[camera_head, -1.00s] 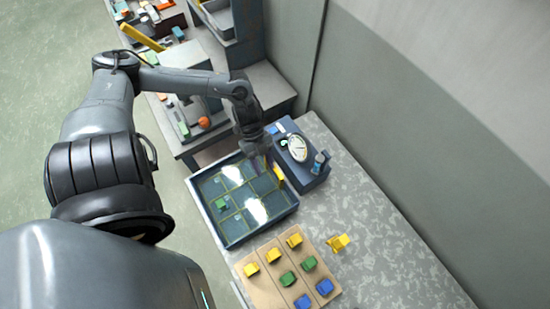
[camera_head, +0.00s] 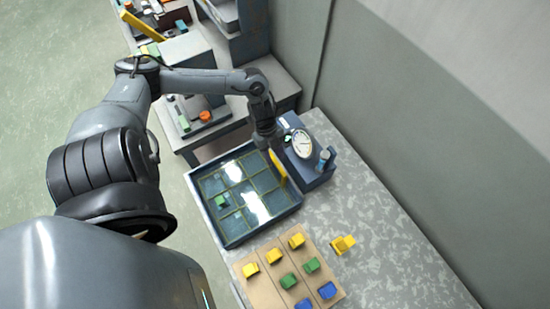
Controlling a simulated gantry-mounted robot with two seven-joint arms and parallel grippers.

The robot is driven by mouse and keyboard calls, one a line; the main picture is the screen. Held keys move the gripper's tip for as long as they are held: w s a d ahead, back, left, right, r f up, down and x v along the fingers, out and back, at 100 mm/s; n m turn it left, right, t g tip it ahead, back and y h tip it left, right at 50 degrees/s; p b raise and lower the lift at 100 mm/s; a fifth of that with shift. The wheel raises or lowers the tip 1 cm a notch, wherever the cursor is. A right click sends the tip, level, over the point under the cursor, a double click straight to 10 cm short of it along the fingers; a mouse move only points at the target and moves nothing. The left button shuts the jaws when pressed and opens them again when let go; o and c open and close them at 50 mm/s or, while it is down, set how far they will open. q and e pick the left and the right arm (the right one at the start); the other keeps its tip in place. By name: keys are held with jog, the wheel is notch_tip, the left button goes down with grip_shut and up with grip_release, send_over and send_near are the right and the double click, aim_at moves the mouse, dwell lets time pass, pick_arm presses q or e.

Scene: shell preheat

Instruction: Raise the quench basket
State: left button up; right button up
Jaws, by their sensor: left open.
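A dark blue tank (camera_head: 236,239) holds clear liquid with bright reflections. A yellow grid basket (camera_head: 232,187) lies low inside it, and a small green block (camera_head: 221,200) sits in a left-hand cell. A yellow upright bar (camera_head: 278,168) stands at the tank's far right side; I cannot tell whether it joins the basket. My left gripper (camera_head: 268,143) is open, pointing down at the tank's far edge just above the yellow bar in the picture. Its fingertips are small and dark, and contact with the bar cannot be made out. My right gripper is out of view.
A blue unit with a round dial (camera_head: 302,143) and a blue-capped cylinder (camera_head: 324,158) stands close right of my left gripper. A tan board (camera_head: 268,286) holds several coloured blocks, with a yellow block (camera_head: 342,245) beside it. The speckled table (camera_head: 390,245) is clear at right.

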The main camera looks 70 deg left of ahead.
pick_arm(q)
jog(key=shift+x, duration=0.95)
jog(key=shift+c, duration=0.4)
grip_shut()
